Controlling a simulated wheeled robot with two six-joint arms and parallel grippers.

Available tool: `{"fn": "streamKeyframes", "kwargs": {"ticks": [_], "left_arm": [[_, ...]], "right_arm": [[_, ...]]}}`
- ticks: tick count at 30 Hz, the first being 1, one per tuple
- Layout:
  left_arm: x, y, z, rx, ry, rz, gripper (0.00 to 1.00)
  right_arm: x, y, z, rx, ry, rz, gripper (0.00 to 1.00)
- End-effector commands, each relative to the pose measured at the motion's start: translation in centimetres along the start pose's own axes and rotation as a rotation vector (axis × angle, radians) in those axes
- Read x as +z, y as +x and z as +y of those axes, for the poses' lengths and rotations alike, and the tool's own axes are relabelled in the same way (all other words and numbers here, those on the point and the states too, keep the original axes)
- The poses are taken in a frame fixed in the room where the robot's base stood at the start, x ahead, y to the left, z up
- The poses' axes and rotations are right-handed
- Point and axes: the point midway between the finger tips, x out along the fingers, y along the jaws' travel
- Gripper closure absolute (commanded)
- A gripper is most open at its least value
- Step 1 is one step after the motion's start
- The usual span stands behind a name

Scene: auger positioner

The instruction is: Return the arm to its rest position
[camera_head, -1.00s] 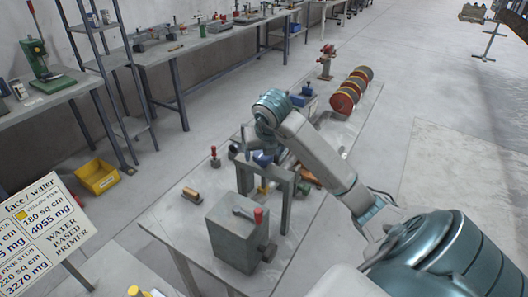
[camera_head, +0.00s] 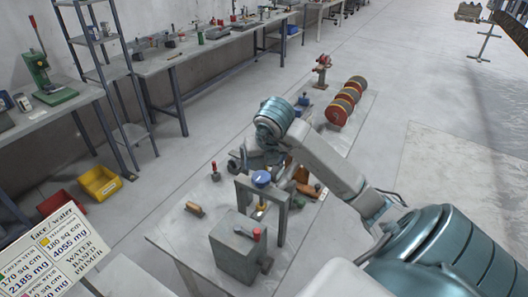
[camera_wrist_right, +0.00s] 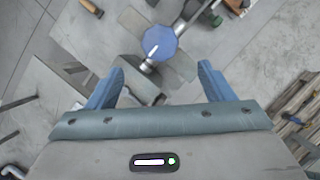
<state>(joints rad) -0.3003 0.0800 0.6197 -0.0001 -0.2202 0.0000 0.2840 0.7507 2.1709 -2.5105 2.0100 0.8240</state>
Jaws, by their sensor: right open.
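My right arm comes in from the right in the head view and reaches over the workbench (camera_head: 190,238). My right gripper (camera_wrist_right: 160,84) is open and empty in the wrist view, with a blue fingertip on each side. A blue round knob (camera_wrist_right: 160,43) on a metal shaft lies beyond the fingertips, apart from them. In the head view the blue knob (camera_head: 261,178) tops a grey upright frame (camera_head: 281,215), and the gripper is behind it, its fingers partly hidden. My left gripper is not in view.
A grey block with a red-tipped lever (camera_head: 238,248) stands in front of the frame. A wooden-handled tool (camera_head: 194,209) and a red-topped tool (camera_head: 215,170) are to the left. Red-rimmed discs (camera_head: 340,110) stand at the far end.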

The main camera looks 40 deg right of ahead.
Motion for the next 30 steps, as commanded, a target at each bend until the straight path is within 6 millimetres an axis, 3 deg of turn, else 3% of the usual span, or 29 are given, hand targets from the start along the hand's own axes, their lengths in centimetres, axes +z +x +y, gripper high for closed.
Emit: {"fn": "streamKeyframes", "kwargs": {"ticks": [23, 26, 30], "left_arm": [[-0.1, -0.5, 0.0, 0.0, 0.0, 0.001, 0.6], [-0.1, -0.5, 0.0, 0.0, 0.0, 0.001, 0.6], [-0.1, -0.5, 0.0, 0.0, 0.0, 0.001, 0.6]], "right_arm": [[-0.1, -0.5, 0.3, 0.012, -0.006, 0.001, 0.25], [-0.8, 0.0, 2.0, 0.092, -0.042, 0.005, 0.25], [-3.3, 0.3, 7.7, 0.375, -0.133, 0.011, 0.25]]}}
